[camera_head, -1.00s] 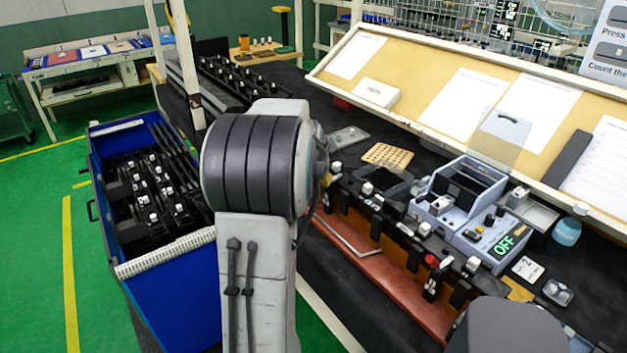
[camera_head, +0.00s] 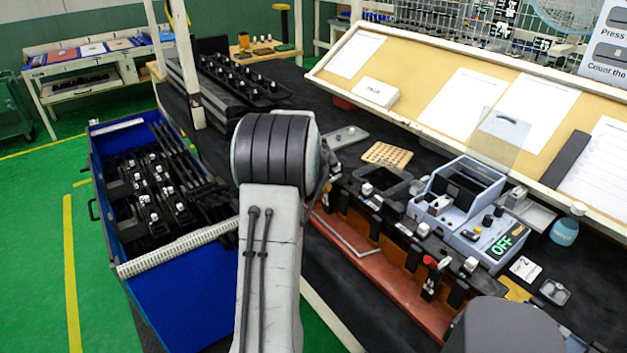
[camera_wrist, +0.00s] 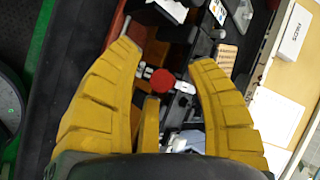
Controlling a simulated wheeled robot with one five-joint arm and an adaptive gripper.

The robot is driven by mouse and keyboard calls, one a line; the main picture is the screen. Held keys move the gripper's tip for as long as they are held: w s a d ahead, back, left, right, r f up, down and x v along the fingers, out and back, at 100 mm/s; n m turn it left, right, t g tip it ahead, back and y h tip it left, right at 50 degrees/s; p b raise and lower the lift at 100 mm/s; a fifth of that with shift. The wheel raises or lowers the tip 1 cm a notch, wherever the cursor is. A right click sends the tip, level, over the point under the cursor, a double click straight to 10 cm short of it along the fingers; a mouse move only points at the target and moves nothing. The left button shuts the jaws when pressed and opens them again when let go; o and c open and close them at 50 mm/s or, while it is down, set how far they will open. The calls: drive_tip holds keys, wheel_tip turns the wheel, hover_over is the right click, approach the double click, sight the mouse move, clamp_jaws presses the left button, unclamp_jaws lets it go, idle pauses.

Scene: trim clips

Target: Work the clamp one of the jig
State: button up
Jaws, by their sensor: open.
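The jig's long red-orange base (camera_head: 385,285) runs along the front of the bench in the head view, with black clamps on it. One clamp has a red knob (camera_head: 430,261); its lever looks upright. In the wrist view a red knob (camera_wrist: 163,79) shows between the spread yellow fingers of my gripper (camera_wrist: 162,62). The gripper is open and holds nothing; I cannot tell how near the knob is in depth. My gripper does not show in the head view.
A blue bin (camera_head: 185,270) with black parts stands left of the bench. A bottle (camera_head: 565,232), a small card (camera_head: 525,268) and a small grey tray (camera_head: 553,292) lie at the right. A slanted board with papers (camera_head: 430,80) closes the back.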

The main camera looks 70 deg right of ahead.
drive_tip(key=shift+c, duration=0.3)
clamp_jaws()
idle(0.3)
